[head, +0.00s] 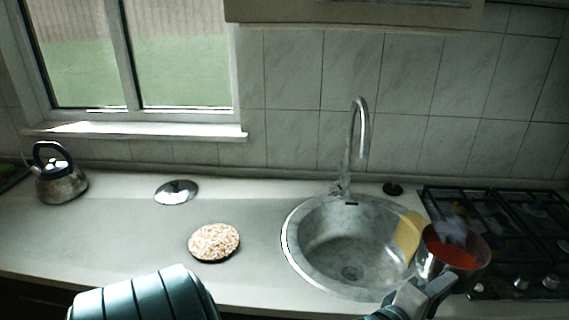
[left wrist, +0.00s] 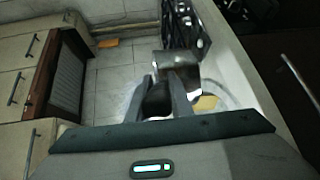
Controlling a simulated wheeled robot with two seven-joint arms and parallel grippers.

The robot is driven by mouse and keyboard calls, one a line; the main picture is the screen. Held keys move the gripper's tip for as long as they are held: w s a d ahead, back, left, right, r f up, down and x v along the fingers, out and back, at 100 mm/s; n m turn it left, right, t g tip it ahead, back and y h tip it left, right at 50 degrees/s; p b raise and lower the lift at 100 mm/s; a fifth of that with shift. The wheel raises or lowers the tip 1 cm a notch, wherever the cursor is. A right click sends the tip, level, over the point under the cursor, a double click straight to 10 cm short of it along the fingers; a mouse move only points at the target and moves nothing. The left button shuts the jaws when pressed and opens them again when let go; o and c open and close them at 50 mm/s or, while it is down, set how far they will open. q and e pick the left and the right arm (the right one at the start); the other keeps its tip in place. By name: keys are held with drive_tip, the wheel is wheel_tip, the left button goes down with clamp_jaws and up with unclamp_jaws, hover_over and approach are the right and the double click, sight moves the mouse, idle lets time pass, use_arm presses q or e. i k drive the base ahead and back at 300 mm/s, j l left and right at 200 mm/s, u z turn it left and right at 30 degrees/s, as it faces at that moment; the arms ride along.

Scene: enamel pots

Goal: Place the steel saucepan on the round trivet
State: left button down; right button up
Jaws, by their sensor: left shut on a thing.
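The steel saucepan (head: 426,264), with orange-red contents, is at the right in the head view, by the sink's right rim and the hob's front left corner. My left gripper (head: 425,290) is shut on it at its near side; the handle is mostly hidden by the fingers. In the left wrist view, the saucepan (left wrist: 181,63) shows beyond the gripper fingers (left wrist: 168,92). It looks roughly upright; I cannot tell how high it is above the counter. The round trivet (head: 214,241), speckled tan with a dark edge, lies bare on the counter left of the sink. My right gripper is not in view.
The round sink (head: 292,246) with its tall tap (head: 362,130) lies between saucepan and trivet. A yellow item (head: 408,234) is beside the saucepan. The hob (head: 515,230) is at right. A lid (head: 176,191) and kettle (head: 62,182) stand at left. Counter around the trivet is clear.

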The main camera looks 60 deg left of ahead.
sight(206, 260)
drive_tip(key=k, duration=0.7)
drive_tip(key=u, duration=1.2)
drive_tip(key=k+l, duration=0.1)
